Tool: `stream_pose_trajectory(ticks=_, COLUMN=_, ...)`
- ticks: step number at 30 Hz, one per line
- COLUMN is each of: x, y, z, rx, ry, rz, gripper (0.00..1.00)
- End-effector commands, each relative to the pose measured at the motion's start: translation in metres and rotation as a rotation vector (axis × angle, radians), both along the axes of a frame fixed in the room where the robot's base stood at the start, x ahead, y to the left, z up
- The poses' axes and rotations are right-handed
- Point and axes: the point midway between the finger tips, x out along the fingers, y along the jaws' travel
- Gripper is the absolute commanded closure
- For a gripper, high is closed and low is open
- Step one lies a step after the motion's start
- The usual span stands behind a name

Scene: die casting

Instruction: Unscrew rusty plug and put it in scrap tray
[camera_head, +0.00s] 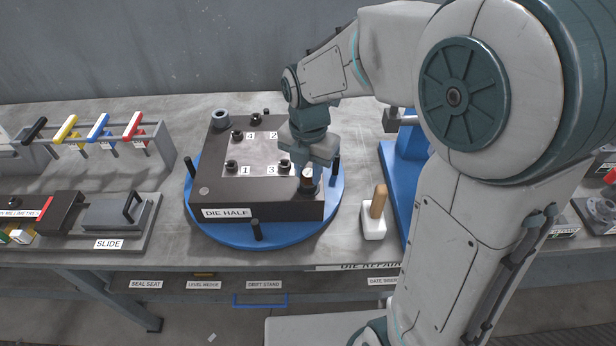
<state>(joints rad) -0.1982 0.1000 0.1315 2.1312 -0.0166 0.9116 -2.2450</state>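The die half (212,188), a dark block with a grey plate numbered 1 to 4 and several black plugs or bolts on top, sits on a round blue turntable (262,236). My gripper (307,172) points down at its front right corner, beside the bolt at number 3. A small part with a brownish top (307,183) shows between or just below the fingers; it may be the rusty plug. The fingertips are too small and too covered to tell whether they grip it. No scrap tray can be made out.
Black pegs (256,229) stand around the turntable's rim. A wooden-handled white block (374,222) stands to its right, near a blue frame (395,172). A rack with coloured handles (98,127) and a slide fixture (115,214) are at left. Bare bench shows behind the die.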

Motion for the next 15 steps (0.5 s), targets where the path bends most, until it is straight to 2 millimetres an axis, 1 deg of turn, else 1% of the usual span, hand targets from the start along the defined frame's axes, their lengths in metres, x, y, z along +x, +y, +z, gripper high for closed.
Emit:
stream_pose_trajectory(ticks=4, x=0.0003, y=-0.0002, z=0.0015, rx=0.001, ry=-0.001, rz=0.053, gripper=1.00)
stream_pose_trajectory(ticks=15, x=0.0003, y=-0.0001, z=0.0019, rx=0.000, ry=-0.001, rz=0.337, gripper=1.00)
